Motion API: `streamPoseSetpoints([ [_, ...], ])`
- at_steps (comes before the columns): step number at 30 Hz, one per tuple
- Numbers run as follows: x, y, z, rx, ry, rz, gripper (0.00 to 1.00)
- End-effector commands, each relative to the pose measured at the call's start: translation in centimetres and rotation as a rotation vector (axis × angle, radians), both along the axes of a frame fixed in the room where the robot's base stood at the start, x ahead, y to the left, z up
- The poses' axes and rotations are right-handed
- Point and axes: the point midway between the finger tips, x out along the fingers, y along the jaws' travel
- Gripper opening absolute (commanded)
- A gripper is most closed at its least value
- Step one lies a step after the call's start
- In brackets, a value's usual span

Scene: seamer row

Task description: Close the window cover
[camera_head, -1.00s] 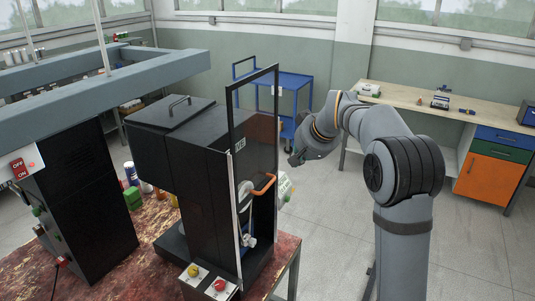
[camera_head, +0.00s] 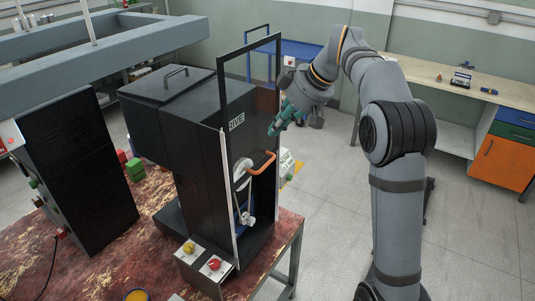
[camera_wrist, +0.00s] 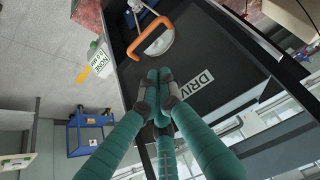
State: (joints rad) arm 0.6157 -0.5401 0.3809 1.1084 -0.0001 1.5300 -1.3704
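The black seamer (camera_head: 185,130) stands on the red worn table, with an upright black frame (camera_head: 249,48) rising above its top at the open front. I cannot tell the window cover's pane clearly from this frame. An orange handle (camera_head: 261,164) sticks out at the front beside a white disc (camera_head: 241,173); it also shows in the wrist view (camera_wrist: 152,36). My gripper (camera_head: 283,123) is in the air to the right of the frame, above the handle and apart from it. In the wrist view its teal fingers (camera_wrist: 159,94) have their dark tips together, with nothing visible between them.
A control box with yellow and red buttons (camera_head: 202,262) sits at the table's front edge. A grey beam (camera_head: 100,68) crosses the left. A blue cart (camera_head: 300,50) stands behind, and a wooden workbench (camera_head: 440,85) at the back right. Open floor lies right of the table.

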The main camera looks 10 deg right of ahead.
Motion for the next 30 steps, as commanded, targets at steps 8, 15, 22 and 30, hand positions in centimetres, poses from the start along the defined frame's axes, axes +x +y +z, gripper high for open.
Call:
streamPoseSetpoints([
  [8, 2.1, 2.4, -4.9, 0.001, 0.005, 0.001, 0.0],
  [15, 2.1, 2.2, -8.2, 0.001, 0.002, -0.002, 0.0],
  [22, 2.0, 2.0, -9.4, 0.001, -0.001, -0.002, 0.0],
  [30, 2.0, 2.0, -9.5, 0.001, -0.001, -0.002, 0.0],
])
